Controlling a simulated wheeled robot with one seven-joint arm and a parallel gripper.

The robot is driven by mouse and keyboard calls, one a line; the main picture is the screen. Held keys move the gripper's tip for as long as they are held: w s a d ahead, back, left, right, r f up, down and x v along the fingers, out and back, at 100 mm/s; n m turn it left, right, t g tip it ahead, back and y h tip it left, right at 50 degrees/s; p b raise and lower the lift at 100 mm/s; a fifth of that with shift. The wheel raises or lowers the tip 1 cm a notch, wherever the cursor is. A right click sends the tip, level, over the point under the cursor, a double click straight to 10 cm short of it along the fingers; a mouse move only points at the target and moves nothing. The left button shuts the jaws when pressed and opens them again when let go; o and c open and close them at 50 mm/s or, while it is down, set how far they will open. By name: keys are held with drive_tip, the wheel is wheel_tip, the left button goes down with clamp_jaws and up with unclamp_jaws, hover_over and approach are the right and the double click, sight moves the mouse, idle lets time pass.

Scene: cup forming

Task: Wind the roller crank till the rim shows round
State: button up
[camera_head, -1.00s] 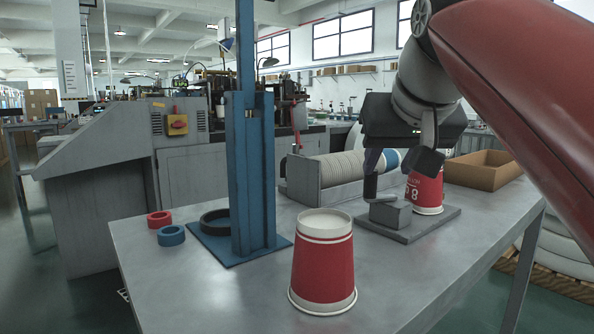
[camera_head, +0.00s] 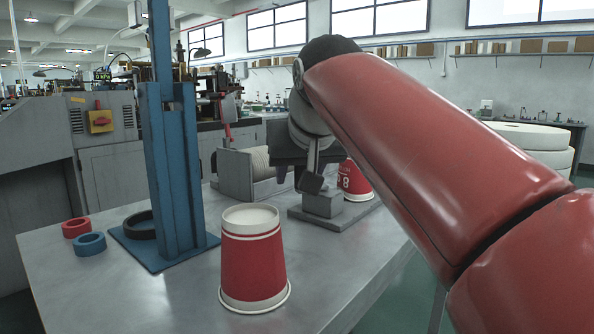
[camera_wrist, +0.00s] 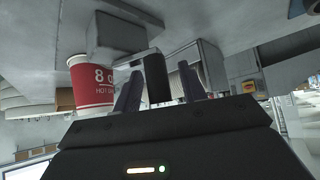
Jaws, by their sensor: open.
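The rim roller is a grey block (camera_head: 322,204) on a flat base plate (camera_head: 345,217) in the head view. A red and white paper cup (camera_head: 355,184) stands beside the block, partly hidden by my arm; its rim shape cannot be made out. In the wrist view the cup (camera_wrist: 90,86) and block (camera_wrist: 122,35) show upside down. The dark crank grip (camera_wrist: 156,79) lies between the two fingers of my gripper (camera_wrist: 160,72). The fingers are open, with a visible gap on at least the right side. In the head view my arm hides most of the crank.
A second red cup (camera_head: 252,262) stands upside down at the table's front. Left of it are a blue column stand (camera_head: 172,170), a black ring (camera_head: 138,226), a red ring (camera_head: 76,227) and a blue ring (camera_head: 89,244). A grey rack (camera_head: 236,174) stands behind.

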drive_tip(key=shift+c, duration=0.2)
clamp_jaws()
drive_tip(key=m+h, duration=0.1)
drive_tip(key=w+m+h, duration=0.1)
drive_tip(key=m, duration=0.1)
drive_tip(key=shift+w+h, duration=0.1)
drive_tip(key=shift+h, duration=0.2)
drive_tip(key=m+h, duration=0.1)
drive_tip(key=m, duration=0.1)
drive_tip(key=w+m+g+h, duration=0.1)
drive_tip(key=m, duration=0.1)
drive_tip(key=shift+w+d+h, duration=0.1)
drive_tip(key=shift+d+h, duration=0.15)
drive_tip(key=shift+h, duration=0.05)
drive_tip(key=m+h, duration=0.1)
drive_tip(key=m+g+h, duration=0.1)
drive_tip(key=m, duration=0.1)
drive_tip(key=shift+w+d, duration=0.4)
drive_tip(key=shift+w+d+m+g+h, duration=0.1)
drive_tip(key=shift+d+m+g+h, duration=0.15)
drive_tip(key=shift+m+g, duration=0.3)
drive_tip(key=shift+w+d+m+g+h, duration=0.1)
drive_tip(key=shift+m+g+h, duration=0.25)
drive_tip(key=shift+m, duration=0.3)
